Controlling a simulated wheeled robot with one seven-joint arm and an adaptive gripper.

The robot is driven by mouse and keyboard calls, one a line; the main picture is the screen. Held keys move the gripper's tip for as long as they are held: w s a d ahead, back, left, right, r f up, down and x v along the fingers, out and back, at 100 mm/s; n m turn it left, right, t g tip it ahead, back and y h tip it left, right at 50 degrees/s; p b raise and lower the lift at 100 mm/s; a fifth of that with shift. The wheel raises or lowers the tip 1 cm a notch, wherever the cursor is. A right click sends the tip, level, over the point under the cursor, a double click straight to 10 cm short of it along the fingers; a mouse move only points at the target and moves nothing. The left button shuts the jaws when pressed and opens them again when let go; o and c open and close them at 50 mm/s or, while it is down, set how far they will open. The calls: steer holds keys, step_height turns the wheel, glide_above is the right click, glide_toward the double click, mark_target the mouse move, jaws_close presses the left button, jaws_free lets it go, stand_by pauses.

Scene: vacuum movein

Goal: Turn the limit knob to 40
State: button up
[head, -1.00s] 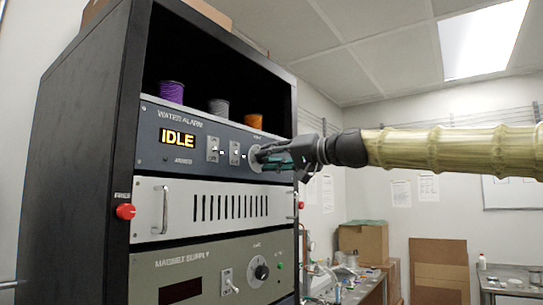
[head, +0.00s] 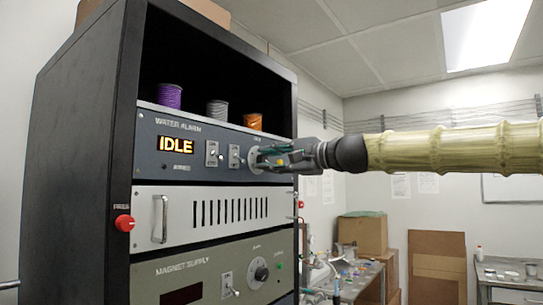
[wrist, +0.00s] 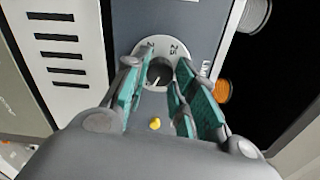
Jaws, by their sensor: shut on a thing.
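The limit knob (wrist: 159,71) is a dark round knob with a white pointer line, on a pale dial with numbers, of which "25" is readable. In the head view its pale dial (head: 253,161) shows at the right of the blue-grey WATER ALARM panel (head: 205,133), mostly covered by my gripper (head: 264,158). In the wrist view my gripper (wrist: 158,68) has its teal-padded fingers on both sides of the knob, shut on it. The 40 mark cannot be made out. The panel's orange display (head: 175,145) reads IDLE.
Two toggle switches (head: 223,154) stand just left of the dial. Below are a white vented panel (head: 215,212) with a handle and the MAGNET SUPPLY panel (head: 190,275) with its own knob (head: 261,273). Wire spools (head: 217,109) stand on the shelf above.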

steer(key=shift+r+m, duration=0.1)
steer(key=shift+m, duration=0.5)
steer(key=shift+m+p, duration=0.3)
steer(key=o, duration=1)
steer(key=shift+a, duration=0.15)
steer(key=shift+o, duration=0.2)
steer(key=v, duration=1.2)
